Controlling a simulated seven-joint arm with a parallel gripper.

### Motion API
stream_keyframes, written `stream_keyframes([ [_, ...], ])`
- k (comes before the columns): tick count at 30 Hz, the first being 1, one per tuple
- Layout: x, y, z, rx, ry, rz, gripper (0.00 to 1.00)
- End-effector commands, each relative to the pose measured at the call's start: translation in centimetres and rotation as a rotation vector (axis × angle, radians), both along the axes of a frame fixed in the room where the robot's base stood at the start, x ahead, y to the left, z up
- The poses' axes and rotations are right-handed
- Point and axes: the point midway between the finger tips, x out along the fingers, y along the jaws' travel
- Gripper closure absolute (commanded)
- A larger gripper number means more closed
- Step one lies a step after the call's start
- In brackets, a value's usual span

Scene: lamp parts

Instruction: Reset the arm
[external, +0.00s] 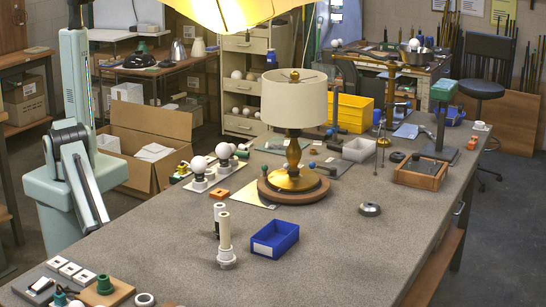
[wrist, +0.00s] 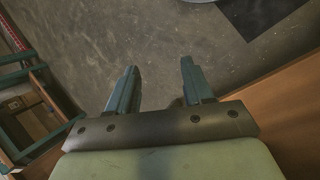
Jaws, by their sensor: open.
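My gripper (wrist: 158,66) shows in the wrist view with its two dark teal fingers spread apart. Nothing is between them, and bare grey floor lies beyond. In the external view my pale green arm stands at the left, beside the long table (external: 330,230); I cannot make out the gripper there. A lamp stands upright on the table, with a cream shade (external: 294,103), a brass stem and a round wooden base (external: 293,190). White bulbs (external: 198,165) sit upright on small bases left of the lamp. No lamp part is in the wrist view.
A blue bin (external: 275,240) and upright white tubes (external: 225,238) stand on the table's near half. A yellow bin (external: 350,112) and a wooden tray (external: 421,175) lie farther back. A cardboard box (external: 150,130) is beside my arm. The table's right front is mostly clear.

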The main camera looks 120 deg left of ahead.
Motion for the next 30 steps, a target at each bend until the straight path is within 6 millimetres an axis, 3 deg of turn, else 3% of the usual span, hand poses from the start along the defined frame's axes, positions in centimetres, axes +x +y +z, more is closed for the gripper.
stream_keyframes([
  [12,-1.4,12.2,-1.1,0.361,0.104,0.335,0.49],
  [18,-2.8,16.4,-1.2,0.505,0.143,0.46,0.49],
  [23,-3.5,18.2,-1.2,0.567,0.158,0.513,0.49],
  [30,-3.5,18.2,-1.2,0.567,0.158,0.513,0.49],
])
